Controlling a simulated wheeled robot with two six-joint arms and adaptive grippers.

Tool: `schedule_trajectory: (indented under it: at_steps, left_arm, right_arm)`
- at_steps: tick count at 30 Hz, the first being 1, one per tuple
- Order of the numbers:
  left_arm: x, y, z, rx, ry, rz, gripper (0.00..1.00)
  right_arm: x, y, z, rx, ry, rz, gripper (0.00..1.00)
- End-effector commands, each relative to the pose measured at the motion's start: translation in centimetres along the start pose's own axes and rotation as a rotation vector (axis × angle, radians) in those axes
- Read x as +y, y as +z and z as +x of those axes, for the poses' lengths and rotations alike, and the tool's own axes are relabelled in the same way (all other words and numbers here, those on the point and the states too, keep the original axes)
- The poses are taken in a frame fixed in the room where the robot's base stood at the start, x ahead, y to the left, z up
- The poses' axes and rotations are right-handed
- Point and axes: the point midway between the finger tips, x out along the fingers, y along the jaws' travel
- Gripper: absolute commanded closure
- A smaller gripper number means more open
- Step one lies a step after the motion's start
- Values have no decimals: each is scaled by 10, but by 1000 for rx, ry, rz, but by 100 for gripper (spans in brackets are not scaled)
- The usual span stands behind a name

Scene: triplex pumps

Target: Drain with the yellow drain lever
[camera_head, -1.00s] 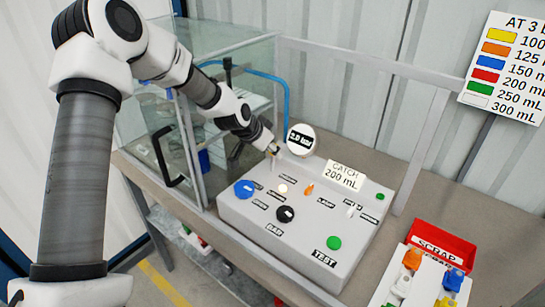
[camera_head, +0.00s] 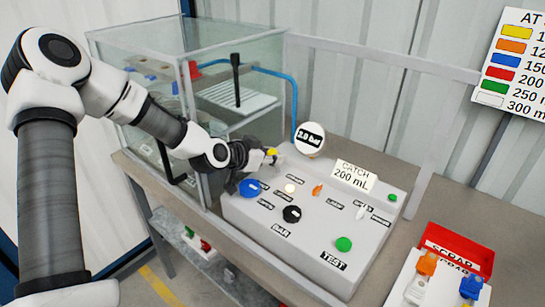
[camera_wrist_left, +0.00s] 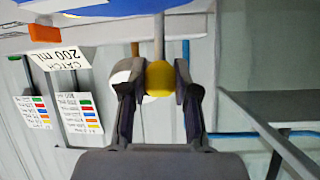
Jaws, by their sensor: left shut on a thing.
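The yellow drain lever is a rod with a yellow ball knob (camera_wrist_left: 159,78), which shows between my left fingers in the left wrist view. It is also a small yellow spot (camera_head: 271,152) at the back left of the grey control panel (camera_head: 300,245) in the head view. My left gripper (camera_head: 268,157) is shut on the knob, with a dark finger on each side (camera_wrist_left: 159,82). The lever's base is hidden in the head view. A gauge reads 2.0 bar (camera_head: 310,138), and the catch display reads 200 mL (camera_head: 354,176). My right gripper is not in view.
The panel carries a blue knob (camera_head: 249,187), a black knob (camera_head: 291,214), a green TEST button (camera_head: 343,244) and an orange lever (camera_head: 317,189). A glass enclosure (camera_head: 150,95) stands behind my left arm. A red scrap bin (camera_head: 468,240) stands at the right.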

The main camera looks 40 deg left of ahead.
Motion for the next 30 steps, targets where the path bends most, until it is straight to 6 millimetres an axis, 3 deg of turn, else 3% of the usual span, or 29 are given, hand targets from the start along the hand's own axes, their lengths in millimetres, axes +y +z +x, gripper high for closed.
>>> schedule_trajectory:
  at_steps: [11, 12, 13, 23, 30]
  left_arm:
    - [0, 1, 0, 4, 1, 2, 100]
    - [0, 1, 0, 4, 1, 2, 64]
    - [0, 1, 0, 4, 1, 2, 59]
    - [0, -2, -1, 5, -1, 1, 59]
    - [-4, -42, -21, 9, -2, 2, 59]
  right_arm:
    - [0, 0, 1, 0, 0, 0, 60]
    - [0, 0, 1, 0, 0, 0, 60]
    - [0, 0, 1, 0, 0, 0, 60]
    - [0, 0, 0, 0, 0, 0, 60]
    - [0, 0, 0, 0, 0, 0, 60]
